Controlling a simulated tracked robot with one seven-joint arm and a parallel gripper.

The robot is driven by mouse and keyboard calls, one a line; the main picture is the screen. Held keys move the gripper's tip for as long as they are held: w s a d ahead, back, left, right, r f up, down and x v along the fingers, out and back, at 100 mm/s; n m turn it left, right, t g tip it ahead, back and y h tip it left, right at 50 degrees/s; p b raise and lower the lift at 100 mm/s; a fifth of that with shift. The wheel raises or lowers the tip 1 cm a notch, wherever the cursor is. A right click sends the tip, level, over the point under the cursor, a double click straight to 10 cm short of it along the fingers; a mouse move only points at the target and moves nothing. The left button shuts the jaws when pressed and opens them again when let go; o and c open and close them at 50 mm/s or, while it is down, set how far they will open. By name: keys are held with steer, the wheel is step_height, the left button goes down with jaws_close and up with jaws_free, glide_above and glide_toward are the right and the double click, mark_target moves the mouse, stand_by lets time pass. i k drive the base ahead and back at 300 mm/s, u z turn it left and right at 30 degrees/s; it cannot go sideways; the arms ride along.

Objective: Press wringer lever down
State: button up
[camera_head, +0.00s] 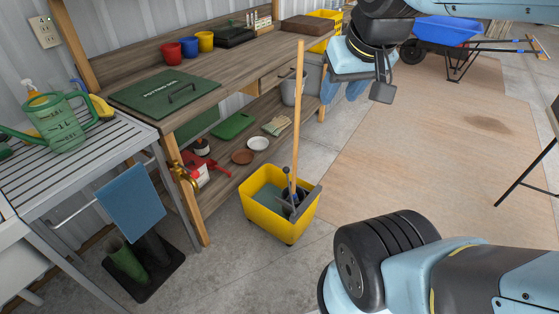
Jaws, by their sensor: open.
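A yellow mop bucket (262,212) stands on the concrete floor near the middle of the view. A dark grey wringer (305,203) sits at its right side. The wringer lever (288,180) is a short grey bar with a rounded knob, standing roughly upright beside the mop. A mop with a long wooden handle (299,100) stands in the bucket, leaning slightly. My gripper (382,92) is open, up and to the right of the bucket, well apart from the lever. Its fingers are small and partly edge-on here.
A wooden workbench (235,65) with pots and a green potting mat (165,92) runs behind the bucket. A slatted table (60,170) with a watering can (65,122) stands left. A blue wheelbarrow (447,30) is at the back right. The plywood floor (420,150) right of the bucket is mostly clear.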

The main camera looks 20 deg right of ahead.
mark_target(285, 170)
steer(key=u, duration=1.25)
steer(key=i, duration=0.1)
steer(key=z, duration=2.6)
steer(key=k, duration=0.85)
steer(key=u, duration=0.85)
steer(key=i, duration=1)
steer(key=u, duration=0.1)
